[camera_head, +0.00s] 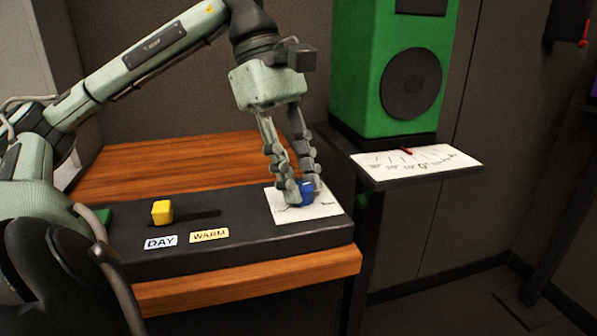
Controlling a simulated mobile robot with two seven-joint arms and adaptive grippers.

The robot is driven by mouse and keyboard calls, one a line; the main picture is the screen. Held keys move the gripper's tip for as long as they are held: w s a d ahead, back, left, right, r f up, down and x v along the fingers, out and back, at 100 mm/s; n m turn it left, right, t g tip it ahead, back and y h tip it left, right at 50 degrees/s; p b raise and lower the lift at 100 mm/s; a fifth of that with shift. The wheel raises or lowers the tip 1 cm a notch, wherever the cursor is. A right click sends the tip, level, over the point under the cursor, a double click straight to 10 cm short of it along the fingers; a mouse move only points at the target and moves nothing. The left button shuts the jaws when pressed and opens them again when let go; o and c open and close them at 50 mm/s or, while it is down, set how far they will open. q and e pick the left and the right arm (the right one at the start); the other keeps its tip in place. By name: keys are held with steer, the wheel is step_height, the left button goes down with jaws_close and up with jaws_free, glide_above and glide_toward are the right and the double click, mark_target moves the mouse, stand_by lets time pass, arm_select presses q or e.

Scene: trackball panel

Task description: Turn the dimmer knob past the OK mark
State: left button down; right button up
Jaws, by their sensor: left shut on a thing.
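The dimmer knob (307,192) is blue and stands on a white marked card (326,211) at the right end of the dark panel (260,243). My left gripper (298,193) points down at it and is shut on it, with the fingers on its sides. The fingers hide much of the knob and part of the card. The OK mark cannot be made out. A second white card with a dial scale (440,158) and a red pointer (407,151) lies in front of the green speaker. My right gripper is not in view.
The panel has a yellow slider (162,211), with a DAY label (160,242) and a WARM label (209,235) below it. It stands on a wooden table (180,160). A green speaker (385,100) stands on a dark stand at the right.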

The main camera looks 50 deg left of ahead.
arm_select(q)
steer(key=c, duration=1.2)
jaws_free()
steer(key=shift+a+r, duration=0.1)
steer(key=v, duration=1.2)
